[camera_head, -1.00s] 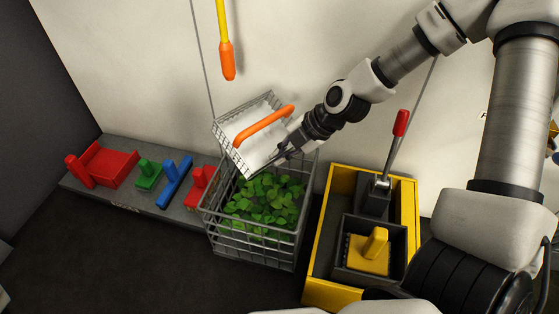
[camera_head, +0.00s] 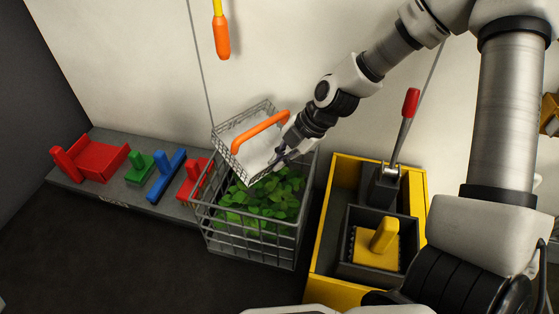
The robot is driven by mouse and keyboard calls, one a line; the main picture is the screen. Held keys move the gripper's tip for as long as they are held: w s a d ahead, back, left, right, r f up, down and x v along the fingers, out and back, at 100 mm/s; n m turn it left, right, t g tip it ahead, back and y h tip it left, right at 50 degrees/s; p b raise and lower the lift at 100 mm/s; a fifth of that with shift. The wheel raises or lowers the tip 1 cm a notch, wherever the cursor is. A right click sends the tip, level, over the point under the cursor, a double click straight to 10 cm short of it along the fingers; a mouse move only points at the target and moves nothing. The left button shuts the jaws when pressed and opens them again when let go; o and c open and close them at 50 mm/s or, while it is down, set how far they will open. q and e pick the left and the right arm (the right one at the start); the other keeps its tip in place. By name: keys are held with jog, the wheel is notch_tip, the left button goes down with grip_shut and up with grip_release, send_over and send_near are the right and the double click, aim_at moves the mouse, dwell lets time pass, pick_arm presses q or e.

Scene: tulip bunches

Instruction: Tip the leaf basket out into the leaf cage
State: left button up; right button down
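The leaf basket (camera_head: 241,128), a small wire basket with a pale inside and an orange handle (camera_head: 260,131), hangs steeply tilted over the back of the leaf cage. No leaves show in the visible part of it. The leaf cage (camera_head: 248,247) is a larger grey wire cage, open at the top, with many green leaves (camera_head: 262,203) lying in it. My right gripper (camera_head: 281,157) reaches in from the upper right and is shut on the basket's right side; the fingertips are partly hard to make out. My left gripper is out of view.
A yellow crate (camera_head: 320,240) with a red-tipped lever (camera_head: 409,108) and a yellow-handled block stands right of the cage. A grey ledge (camera_head: 122,195) with red, green and blue shapes lies left. An orange-tipped yellow rod (camera_head: 221,38) hangs above. The dark floor in front is clear.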

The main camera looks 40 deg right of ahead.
notch_tip(320, 180, up, 6)
jog(key=g+p, duration=0.3)
jog(key=p, duration=0.5)
jog(key=shift+m+h, duration=0.3)
jog(key=shift+r+g+p, duration=0.2)
jog(key=shift+g+p, duration=0.2)
jog(key=shift+p, duration=0.25)
